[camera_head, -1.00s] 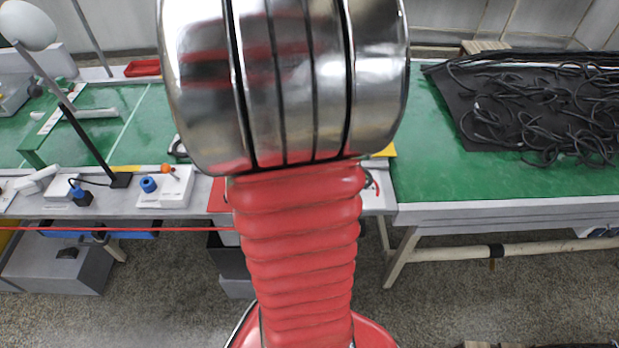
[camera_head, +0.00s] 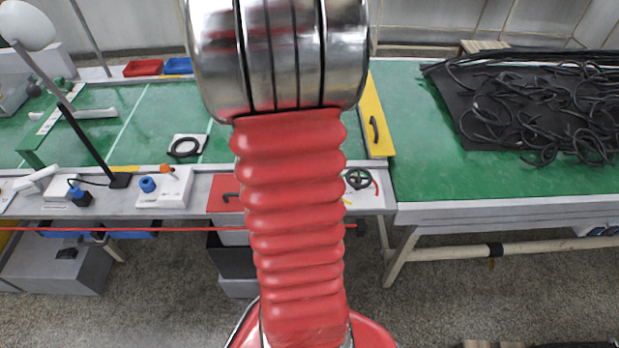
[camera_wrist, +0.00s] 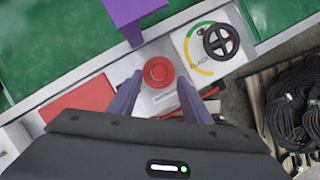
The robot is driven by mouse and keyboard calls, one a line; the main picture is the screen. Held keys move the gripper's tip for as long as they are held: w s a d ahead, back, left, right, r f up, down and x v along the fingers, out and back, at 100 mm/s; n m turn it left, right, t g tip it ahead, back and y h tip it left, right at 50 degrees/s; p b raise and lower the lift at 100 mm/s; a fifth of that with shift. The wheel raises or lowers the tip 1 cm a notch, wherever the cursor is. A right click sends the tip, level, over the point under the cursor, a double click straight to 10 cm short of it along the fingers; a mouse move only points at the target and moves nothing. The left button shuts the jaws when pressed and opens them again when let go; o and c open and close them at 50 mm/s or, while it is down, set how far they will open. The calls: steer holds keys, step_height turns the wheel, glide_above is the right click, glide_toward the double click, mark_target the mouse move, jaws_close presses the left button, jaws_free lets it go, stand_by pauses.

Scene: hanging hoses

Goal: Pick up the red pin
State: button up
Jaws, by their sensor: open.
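In the wrist view, a round red knob that looks like the head of the red pin (camera_wrist: 158,72) sits on a pale grey surface. My gripper (camera_wrist: 158,78) is open, its two purple fingers one on each side of the knob. The knob appears between the fingertips, with a gap on both sides. I cannot tell the height of the fingers above it. In the head view my arm hides both the pin and my gripper.
A black handwheel (camera_wrist: 221,41) on a white plate stands right of the pin; a purple block (camera_wrist: 133,12) stands above. A red plate (camera_wrist: 82,100) lies left. In the head view, black hoses (camera_head: 545,105) cover the right table, and a yellow panel (camera_head: 372,115) stands beside my arm.

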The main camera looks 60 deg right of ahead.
steer(key=shift+x, duration=2.35)
steer(key=shift+c, duration=0.6)
steer(key=shift+s+a, duration=0.1)
jaws_close()
step_height(320, 180, up, 10)
